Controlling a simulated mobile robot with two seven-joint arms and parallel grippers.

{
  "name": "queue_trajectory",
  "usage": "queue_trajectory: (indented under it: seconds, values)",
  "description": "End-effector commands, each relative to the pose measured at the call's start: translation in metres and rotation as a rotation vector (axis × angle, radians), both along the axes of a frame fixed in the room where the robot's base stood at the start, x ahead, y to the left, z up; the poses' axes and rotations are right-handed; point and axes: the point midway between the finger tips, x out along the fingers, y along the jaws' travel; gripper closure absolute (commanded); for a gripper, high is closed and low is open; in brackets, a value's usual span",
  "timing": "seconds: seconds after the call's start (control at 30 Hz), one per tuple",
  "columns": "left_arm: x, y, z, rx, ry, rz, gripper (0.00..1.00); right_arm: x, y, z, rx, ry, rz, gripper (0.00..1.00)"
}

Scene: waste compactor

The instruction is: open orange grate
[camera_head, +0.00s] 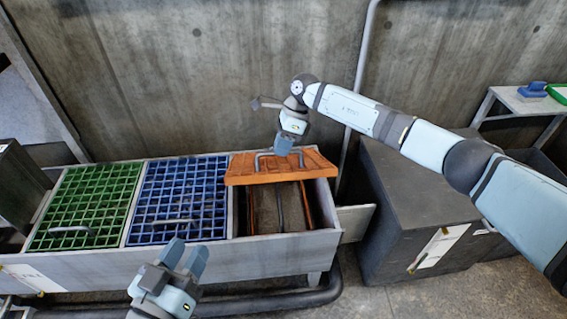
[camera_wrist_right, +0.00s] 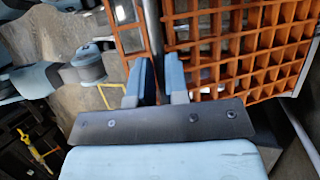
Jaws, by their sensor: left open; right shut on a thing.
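The orange grate (camera_head: 300,172) is raised and tilted at the back of the right compartment (camera_head: 284,240) of the grey bin. The compartment below it is uncovered at the front. My right gripper (camera_head: 284,146) is above the grate, shut on its grey bar handle (camera_head: 264,160). In the right wrist view, the grate (camera_wrist_right: 240,45) fills the top and the handle (camera_wrist_right: 153,35) runs between the fingers (camera_wrist_right: 155,80). My left gripper (camera_head: 186,258) is open and empty in front of the blue grate.
A green grate (camera_head: 85,205) and a blue grate (camera_head: 180,195), each with a handle, lie flat over the left and middle compartments. A dark cabinet (camera_head: 420,205) stands right of the bin. A concrete wall (camera_head: 190,70) is close behind.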

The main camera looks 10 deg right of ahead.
Motion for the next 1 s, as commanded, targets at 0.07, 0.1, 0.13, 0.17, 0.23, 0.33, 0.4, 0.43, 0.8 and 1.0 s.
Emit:
queue_trajectory:
  seconds: [0.07, 0.1, 0.13, 0.17, 0.23, 0.33, 0.4, 0.43, 0.8, 1.0]
  values:
    - [-0.001, -0.001, 0.003, -0.009, -0.013, -0.002, 0.57, 0.005, 0.000, 0.003, 0.000, -0.004, -0.003, 1.00]
    - [-0.001, -0.001, 0.005, -0.013, -0.019, -0.003, 0.57, 0.006, 0.000, 0.004, 0.000, -0.004, -0.003, 1.00]
    - [-0.001, -0.001, 0.007, -0.015, -0.024, -0.004, 0.57, 0.007, 0.000, 0.005, 0.000, -0.004, -0.003, 1.00]
    - [-0.001, -0.001, 0.008, -0.017, -0.028, -0.005, 0.57, 0.007, -0.001, 0.005, 0.000, -0.004, -0.003, 1.00]
    - [-0.001, -0.002, 0.010, -0.019, -0.036, -0.007, 0.57, 0.008, -0.001, 0.005, 0.000, -0.004, -0.003, 1.00]
    - [0.000, -0.002, 0.012, -0.017, -0.042, -0.011, 0.57, 0.008, -0.001, 0.005, 0.000, -0.004, -0.004, 1.00]
    - [0.001, -0.002, 0.012, -0.014, -0.044, -0.013, 0.57, 0.008, -0.001, 0.005, 0.000, -0.004, -0.004, 1.00]
    - [0.001, -0.002, 0.012, -0.013, -0.045, -0.013, 0.57, 0.008, -0.001, 0.005, 0.000, -0.005, -0.004, 1.00]
    - [0.001, -0.002, 0.009, -0.011, -0.036, -0.013, 0.57, 0.008, -0.001, 0.005, -0.001, -0.004, -0.003, 0.60]
    - [-0.001, -0.003, 0.008, -0.016, -0.025, -0.008, 0.57, 0.009, -0.003, 0.010, -0.001, -0.004, -0.003, 0.60]
